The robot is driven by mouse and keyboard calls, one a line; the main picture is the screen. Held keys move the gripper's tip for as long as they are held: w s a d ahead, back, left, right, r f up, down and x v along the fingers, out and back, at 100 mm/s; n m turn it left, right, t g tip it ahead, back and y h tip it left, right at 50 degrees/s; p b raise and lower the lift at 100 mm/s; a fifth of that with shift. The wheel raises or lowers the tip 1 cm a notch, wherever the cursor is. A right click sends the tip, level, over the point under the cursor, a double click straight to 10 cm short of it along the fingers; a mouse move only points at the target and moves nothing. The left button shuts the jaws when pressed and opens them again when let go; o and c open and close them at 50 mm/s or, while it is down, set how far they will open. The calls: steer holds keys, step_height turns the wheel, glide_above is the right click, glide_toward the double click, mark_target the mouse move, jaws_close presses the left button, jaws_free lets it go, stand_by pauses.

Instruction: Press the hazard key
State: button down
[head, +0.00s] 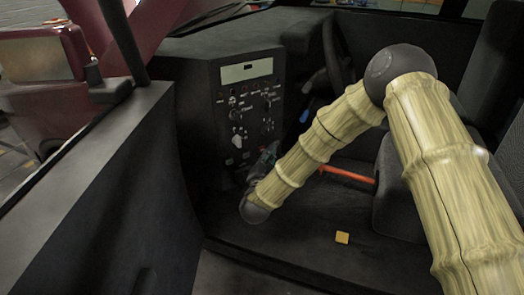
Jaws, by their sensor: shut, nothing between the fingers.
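The control panel (246,110) faces me at centre-left in the head view, with small keys, knobs and a pale display (246,72). My gripper (266,158) is small and dark, by the panel's lower right edge, beyond my wrist. It is shut and empty. My wrist hides part of it, and I cannot tell whether it touches the panel.
An open door (95,200) fills the left. A steering wheel (333,55) is behind the panel, and a dark seat (400,190) is at right, partly behind my arm. An orange-red bar (348,174) and a yellow block (342,237) are low down. The floor around the block is clear.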

steer(key=shift+s+d+p, duration=0.35)
steer(key=shift+s+d, duration=0.55)
steer(key=shift+s, duration=0.3)
steer(key=shift+s+d+p, duration=0.35)
steer(key=shift+s+d, duration=0.55)
steer(key=shift+s, duration=0.3)
